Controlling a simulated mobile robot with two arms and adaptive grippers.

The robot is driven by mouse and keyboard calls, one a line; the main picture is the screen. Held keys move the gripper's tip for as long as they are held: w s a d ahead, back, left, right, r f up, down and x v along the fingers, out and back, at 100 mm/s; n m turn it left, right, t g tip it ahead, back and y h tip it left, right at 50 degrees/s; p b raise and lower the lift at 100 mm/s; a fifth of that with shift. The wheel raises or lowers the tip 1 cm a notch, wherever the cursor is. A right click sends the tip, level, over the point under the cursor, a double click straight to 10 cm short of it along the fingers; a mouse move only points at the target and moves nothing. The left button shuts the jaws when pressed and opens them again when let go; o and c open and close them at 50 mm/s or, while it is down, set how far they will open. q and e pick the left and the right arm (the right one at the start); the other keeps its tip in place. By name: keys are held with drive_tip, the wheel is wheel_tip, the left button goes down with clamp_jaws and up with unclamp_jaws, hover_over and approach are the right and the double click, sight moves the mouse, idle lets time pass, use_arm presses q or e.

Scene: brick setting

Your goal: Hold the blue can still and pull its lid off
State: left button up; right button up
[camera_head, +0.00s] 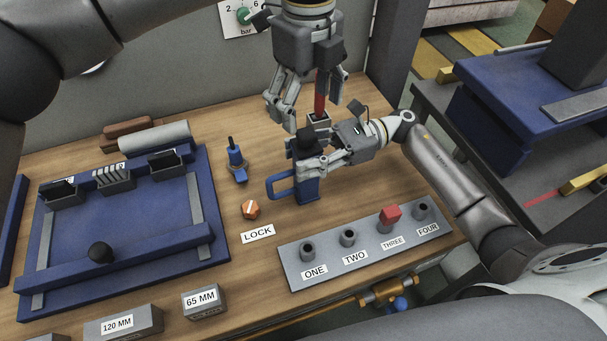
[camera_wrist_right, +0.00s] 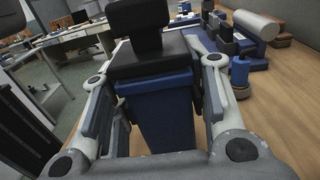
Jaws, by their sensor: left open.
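The blue can (camera_head: 307,190) stands upright on the wooden bench, with its loop handle pointing left. Its black lid (camera_head: 305,146) with a raised black knob sits on top. In the right wrist view the can (camera_wrist_right: 162,115) stands between the fingers, under the black lid (camera_wrist_right: 150,58). My right gripper (camera_head: 312,168) reaches in from the right and is shut on the can's upper body, a finger pad against each side. My left gripper (camera_head: 306,112) points down, open and empty, above and behind the lid in the head view.
A blue fixture (camera_head: 130,215) fills the left. A blue valve-like piece (camera_head: 236,160), an orange nut (camera_head: 250,210) and a numbered socket strip (camera_head: 365,243) lie nearby.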

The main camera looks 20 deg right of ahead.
sight(307, 133)
drive_tip(key=c, duration=0.7)
use_arm(q)
drive_tip(key=c, duration=0.5)
use_arm(e)
clamp_jaws()
use_arm(q)
drive_tip(key=m, duration=0.2)
drive_tip(key=r+m, duration=0.1)
drive_tip(key=m, duration=0.3)
drive_tip(key=r+m, duration=0.1)
drive_tip(key=m, duration=0.1)
drive_tip(key=shift+m, duration=0.4)
wheel_tip(307, 133, down, 9)
drive_tip(key=m, duration=1.3)
drive_tip(key=shift+f, duration=0.15)
drive_tip(key=shift+c, duration=0.3)
